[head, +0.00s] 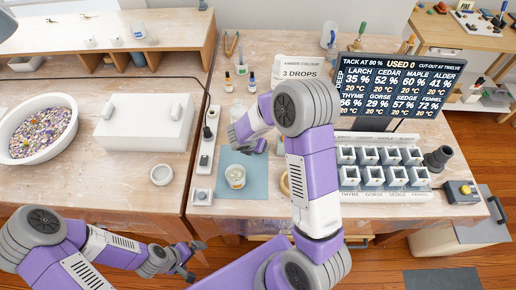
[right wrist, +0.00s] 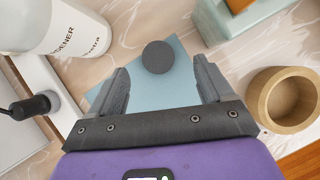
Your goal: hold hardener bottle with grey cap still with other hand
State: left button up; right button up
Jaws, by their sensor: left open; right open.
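A white bottle marked HARDENER (right wrist: 70,35) stands at the upper left of the right wrist view, cut off by the frame; its cap is not in view. A round dark grey disc like a cap (right wrist: 158,57) shows over the blue mat (right wrist: 180,85), beyond and between the fingertips. I cannot tell whether it lies on the mat. My right gripper (right wrist: 160,85) is open and empty, beside the bottle. In the head view my right arm hides most of this spot. My left gripper (head: 187,262) is open and empty, low at the table's front edge, far from the bottle.
A clear cup (head: 235,177) stands on the mat. A power strip (head: 207,140) runs left of it, and a wooden bowl (right wrist: 285,100) stands to the right. Moulds (head: 385,168) and a sign (head: 390,85) fill the right side. A white box (head: 145,122) lies left.

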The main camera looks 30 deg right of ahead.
jog(key=shift+r, duration=0.1)
jog(key=x, duration=0.1)
jog(key=b+x, duration=0.1)
jog(key=x, duration=0.3)
jog(key=shift+a+f+b, duration=0.2)
jog(key=shift+f+b, duration=0.1)
jog(key=shift+b, duration=0.05)
jog(key=shift+r, duration=0.1)
jog(key=shift+c, duration=0.3)
jog(key=c, duration=1)
notch_tip(320, 180, up, 10)
jog(key=p, duration=0.4)
